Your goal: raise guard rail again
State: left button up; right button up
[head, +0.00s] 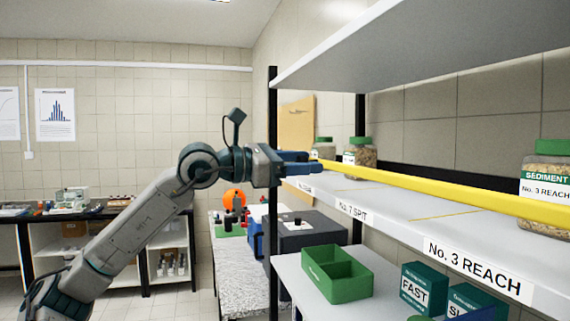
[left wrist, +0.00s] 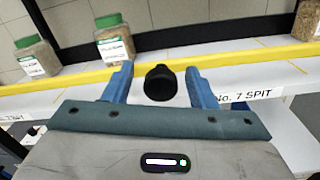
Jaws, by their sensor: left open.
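The yellow guard rail (head: 450,194) runs along the front of the white shelf, level with the lower part of the jars behind it. It also crosses the left wrist view (left wrist: 246,69). My left gripper (head: 318,161) is at the rail's far end, by the shelf's front edge. In the left wrist view its blue fingers (left wrist: 158,72) are spread apart and overlap the rail. A black round-ended piece (left wrist: 160,83) shows between them. I cannot tell whether the fingers touch the rail. My right gripper is not in view.
Sediment jars (head: 361,153) stand behind the rail, with a larger one (head: 548,180) at right. An upper shelf (head: 420,45) hangs above, and a black post (head: 272,100) stands beside my gripper. A green tray (head: 337,275) and boxes (head: 424,286) sit below.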

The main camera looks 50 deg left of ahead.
pick_arm(q)
jog(key=b+v, duration=0.9)
jog(key=v, duration=0.1)
jog(key=shift+s, duration=0.25)
jog(key=shift+a, duration=0.15)
